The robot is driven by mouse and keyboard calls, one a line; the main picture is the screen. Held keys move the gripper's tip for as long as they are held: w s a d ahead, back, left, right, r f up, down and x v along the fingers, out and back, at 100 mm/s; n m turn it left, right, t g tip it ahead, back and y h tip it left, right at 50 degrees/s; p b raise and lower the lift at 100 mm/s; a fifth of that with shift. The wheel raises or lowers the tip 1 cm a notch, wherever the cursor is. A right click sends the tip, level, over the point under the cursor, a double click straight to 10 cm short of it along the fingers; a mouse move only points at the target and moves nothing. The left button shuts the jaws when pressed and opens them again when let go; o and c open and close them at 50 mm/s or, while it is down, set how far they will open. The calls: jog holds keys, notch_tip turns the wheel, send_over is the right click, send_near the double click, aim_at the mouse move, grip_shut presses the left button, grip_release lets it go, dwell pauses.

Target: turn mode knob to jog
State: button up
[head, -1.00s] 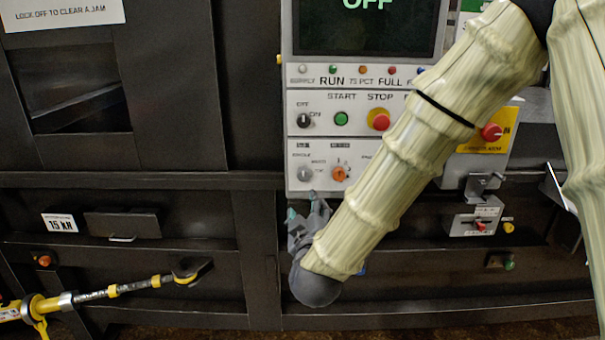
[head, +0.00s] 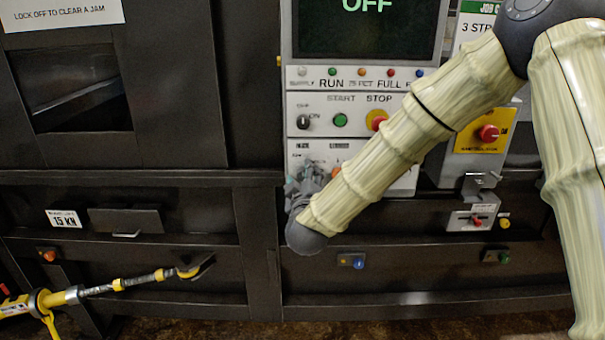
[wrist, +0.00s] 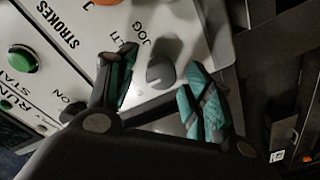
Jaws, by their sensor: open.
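The mode knob (wrist: 160,72) is a small grey round knob on the pale control panel, with the word JOG printed beside it. I cannot tell which mark it points at. My gripper (wrist: 160,66) is open, with its teal-padded fingers on either side of the knob; whether they touch it I cannot tell. In the head view my gripper (head: 304,180) is in front of the lower left part of the panel (head: 298,100) and hides the knob there.
The green START button (head: 340,120), the black on/off switch (head: 303,122) and the red STOP button (head: 377,119) are above my gripper. An orange knob (head: 336,174) is just right of it, mostly covered. The screen (head: 365,30) reads OFF. A yellow bar tool (head: 110,287) is at lower left.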

jog(key=shift+w, duration=0.35)
jog(key=c, duration=1)
